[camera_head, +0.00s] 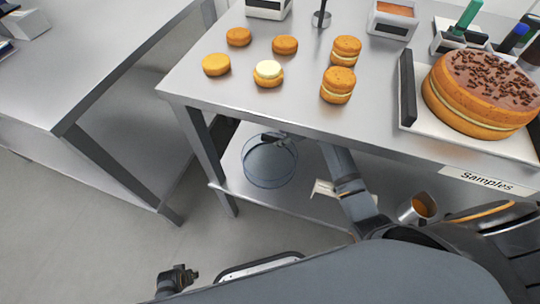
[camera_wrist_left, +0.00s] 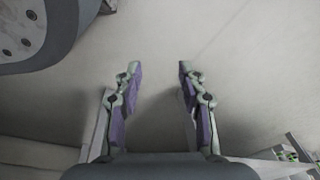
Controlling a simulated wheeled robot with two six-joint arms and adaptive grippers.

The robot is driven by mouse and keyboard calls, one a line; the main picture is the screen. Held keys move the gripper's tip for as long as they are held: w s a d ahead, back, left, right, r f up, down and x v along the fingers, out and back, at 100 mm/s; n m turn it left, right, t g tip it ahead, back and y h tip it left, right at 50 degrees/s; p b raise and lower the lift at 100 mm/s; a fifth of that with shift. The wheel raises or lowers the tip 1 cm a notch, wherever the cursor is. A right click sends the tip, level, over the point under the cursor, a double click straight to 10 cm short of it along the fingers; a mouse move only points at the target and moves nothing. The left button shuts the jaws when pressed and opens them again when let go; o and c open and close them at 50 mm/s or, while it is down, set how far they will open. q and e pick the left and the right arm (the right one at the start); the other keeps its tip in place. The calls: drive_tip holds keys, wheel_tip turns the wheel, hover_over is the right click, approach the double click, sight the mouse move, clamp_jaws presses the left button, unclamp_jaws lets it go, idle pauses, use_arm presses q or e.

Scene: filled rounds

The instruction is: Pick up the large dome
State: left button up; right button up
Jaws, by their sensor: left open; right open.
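The large dome (camera_head: 270,168) is a clear, bluish glass cover on the lower shelf, under the front-left part of the table. My right arm reaches in beneath the tabletop from the lower right. Its dark gripper (camera_head: 278,137) is open at the dome's upper part; the tabletop hides some of the arm, and I cannot tell whether the fingers touch the glass. My left gripper (camera_wrist_left: 157,70) is open and empty in the left wrist view, with bare pale floor beyond it.
The tabletop (camera_head: 225,85) above carries several small round cakes (camera_head: 268,73) and a large filled cake (camera_head: 482,88) on a white board. An orange-lined metal cup (camera_head: 419,207) is at the lower right. Table legs flank the shelf; floor at left is clear.

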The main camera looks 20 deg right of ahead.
sight(276, 139)
drive_tip(key=x, duration=0.3)
drive_tip(key=shift+w+f+b, duration=0.1)
drive_tip(key=shift+w+b, duration=0.1)
drive_tip(key=shift+b, duration=0.15)
drive_tip(key=shift+w+a+f, duration=0.1)
drive_tip(key=shift+f, duration=0.1)
use_arm(q)
drive_tip(key=shift+w+d+r, duration=0.25)
drive_tip(key=shift+w+r, duration=0.3)
drive_tip(key=shift+r, duration=0.1)
drive_tip(key=shift+w+d+r, duration=0.2)
drive_tip(key=shift+w+r, duration=0.3)
drive_tip(key=shift+r, duration=0.1)
use_arm(e)
drive_tip(key=shift+c, duration=0.4)
clamp_jaws()
